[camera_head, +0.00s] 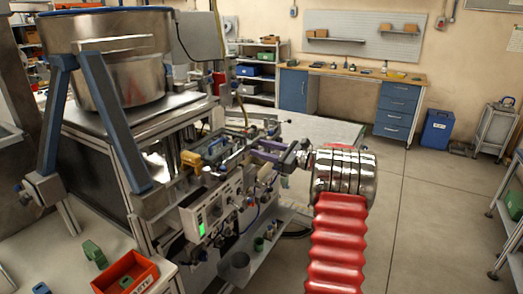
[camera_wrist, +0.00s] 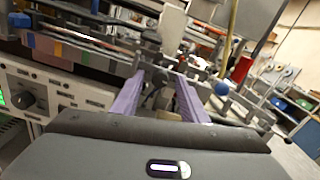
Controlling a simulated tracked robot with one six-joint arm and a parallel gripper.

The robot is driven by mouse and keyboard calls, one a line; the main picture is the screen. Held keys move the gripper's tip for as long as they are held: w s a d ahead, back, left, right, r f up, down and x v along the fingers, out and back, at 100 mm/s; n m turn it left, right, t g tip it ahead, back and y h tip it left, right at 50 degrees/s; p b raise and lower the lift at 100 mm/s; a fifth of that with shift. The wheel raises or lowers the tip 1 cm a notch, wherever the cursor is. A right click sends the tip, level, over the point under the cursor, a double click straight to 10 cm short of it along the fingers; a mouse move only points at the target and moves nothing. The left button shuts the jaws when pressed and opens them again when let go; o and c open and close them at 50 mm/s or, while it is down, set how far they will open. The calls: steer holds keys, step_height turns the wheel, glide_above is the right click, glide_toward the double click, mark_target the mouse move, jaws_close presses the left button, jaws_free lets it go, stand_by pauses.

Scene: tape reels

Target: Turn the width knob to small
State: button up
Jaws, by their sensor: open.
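The white control panel (camera_head: 212,213) is on the front of the machine, with a lit green display (camera_head: 201,229). It also shows at the left of the wrist view (camera_wrist: 75,92). A large dark knob (camera_wrist: 28,99) sits on it there, beside small labels I cannot read; I cannot tell which knob is the width knob or its setting. My gripper (camera_head: 258,151) is above and to the right of the panel, in front of the machine's rails. In the wrist view its two purple fingers (camera_wrist: 160,82) are apart, with nothing clearly held between them. The knob is left of the fingers, not touching them.
Machine rails and fittings (camera_wrist: 85,50) crowd the space around my fingers. A red bin (camera_head: 126,275) is at the lower left.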

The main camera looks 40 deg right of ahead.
jaws_close()
steer(key=shift+w+a, duration=0.1)
steer(key=shift+a, duration=0.1)
steer(key=shift+d, duration=0.1)
stand_by(0.4)
